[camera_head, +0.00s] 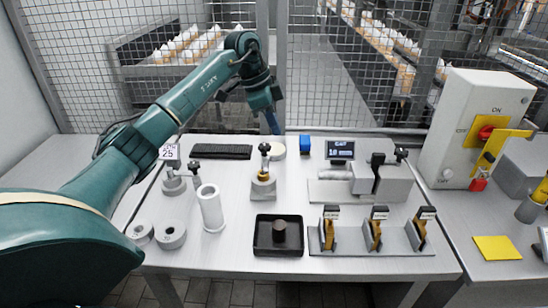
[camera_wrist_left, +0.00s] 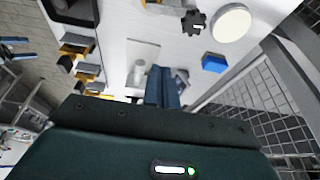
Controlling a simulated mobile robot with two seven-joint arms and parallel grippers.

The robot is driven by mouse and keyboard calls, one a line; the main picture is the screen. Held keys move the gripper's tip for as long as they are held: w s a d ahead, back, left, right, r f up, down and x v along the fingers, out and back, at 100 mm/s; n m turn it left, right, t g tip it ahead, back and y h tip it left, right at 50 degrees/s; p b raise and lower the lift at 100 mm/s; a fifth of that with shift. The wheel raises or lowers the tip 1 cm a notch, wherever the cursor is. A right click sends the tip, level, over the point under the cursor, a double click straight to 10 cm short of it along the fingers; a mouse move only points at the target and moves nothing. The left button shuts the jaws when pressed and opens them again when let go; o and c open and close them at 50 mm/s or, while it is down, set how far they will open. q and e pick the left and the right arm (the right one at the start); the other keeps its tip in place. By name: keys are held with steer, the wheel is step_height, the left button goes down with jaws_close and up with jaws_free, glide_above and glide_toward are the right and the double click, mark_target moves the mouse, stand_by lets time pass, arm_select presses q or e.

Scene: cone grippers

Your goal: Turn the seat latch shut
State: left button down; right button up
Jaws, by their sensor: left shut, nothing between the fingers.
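I cannot tell for sure which part is the seat latch. A grey clamping fixture (camera_head: 395,185) at the back right of the table has an upright black lever (camera_head: 377,168) and a black knob (camera_head: 401,154). A grey block stand (camera_head: 263,188) with a brass collar and a black knob (camera_head: 264,147) stands mid-table. My left gripper (camera_head: 273,124) hangs above the table's back edge, behind that stand, touching nothing. Its blue fingers (camera_wrist_left: 163,88) are together and empty in the left wrist view. My right gripper is out of view.
A blue block (camera_head: 305,145), white disc (camera_head: 277,149) and small display (camera_head: 340,150) line the back. A black tray (camera_head: 259,245) and a rack of brass pieces (camera_head: 345,238) stand in front. A white tube (camera_head: 211,208) stands left. A switch box (camera_head: 478,128) is at right, mesh fence behind.

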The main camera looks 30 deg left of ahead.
mark_target(265, 157)
arm_select(q)
steer(key=shift+n, duration=0.5)
steer(key=x, duration=1)
steer(key=shift+s, duration=0.1)
steer(key=s+a, duration=0.1)
steer(key=s+a+p, duration=0.1)
steer(key=shift+a+f, duration=0.15)
steer(key=shift+a, duration=0.15)
steer(key=shift+s+a, duration=0.2)
steer(key=shift+a, duration=0.1)
